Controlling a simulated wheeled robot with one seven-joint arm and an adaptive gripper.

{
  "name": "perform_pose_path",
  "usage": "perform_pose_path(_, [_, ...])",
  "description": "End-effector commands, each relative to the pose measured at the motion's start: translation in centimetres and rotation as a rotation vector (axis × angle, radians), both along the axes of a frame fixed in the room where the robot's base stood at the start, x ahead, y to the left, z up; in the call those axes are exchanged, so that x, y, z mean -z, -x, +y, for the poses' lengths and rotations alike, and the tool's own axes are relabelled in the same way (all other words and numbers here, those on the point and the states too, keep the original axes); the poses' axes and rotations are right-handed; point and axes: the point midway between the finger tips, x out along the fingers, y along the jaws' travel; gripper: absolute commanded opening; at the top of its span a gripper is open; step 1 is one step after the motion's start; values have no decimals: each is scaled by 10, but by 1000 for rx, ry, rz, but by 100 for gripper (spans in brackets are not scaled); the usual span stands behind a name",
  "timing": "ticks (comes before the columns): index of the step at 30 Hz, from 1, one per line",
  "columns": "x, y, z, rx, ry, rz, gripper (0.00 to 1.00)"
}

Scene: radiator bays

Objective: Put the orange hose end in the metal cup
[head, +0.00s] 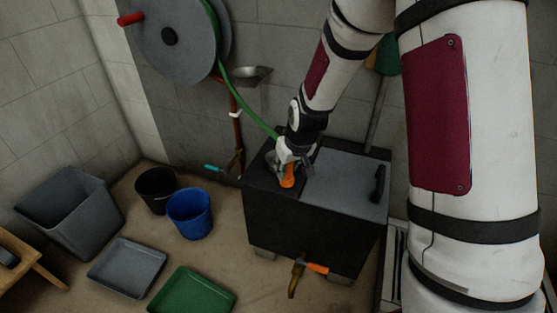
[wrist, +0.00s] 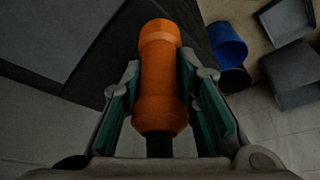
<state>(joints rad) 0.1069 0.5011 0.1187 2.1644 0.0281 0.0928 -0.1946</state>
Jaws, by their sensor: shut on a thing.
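The orange hose end (head: 288,176) is held in my gripper (head: 291,163), over the dark left part of the top of a black tank. In the wrist view, the orange hose end (wrist: 158,75) lies lengthwise between the two teal-padded fingers of my gripper (wrist: 160,85). The green hose (head: 245,103) runs from the wall reel down to my gripper. A grey metal cup-like piece (head: 249,75) is on the back wall, right of the reel, up and left of my gripper. I cannot see inside it.
The black tank (head: 300,228) has a grey lid (head: 343,179) and an orange-handled tap (head: 300,270). A hose reel (head: 172,40) hangs on the wall. A blue bucket (head: 190,215), black bucket (head: 155,190), grey bin (head: 75,215) and trays stand left. A pipe (head: 237,125) runs below the cup.

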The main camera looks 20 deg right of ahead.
Motion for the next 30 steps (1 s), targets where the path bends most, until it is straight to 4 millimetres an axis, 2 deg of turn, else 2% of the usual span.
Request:
perform_pose_path(1, [3,-15,-1,0,0,-3,0])
perform_pose_path(9, [10,-80,-6,1,0,-3,0])
perform_pose_path(13, [11,-104,-7,0,0,-2,0])
perform_pose_path(24, [14,-130,-9,0,0,-1,0])
perform_pose_path(30, [46,-128,-9,1,0,1,0])
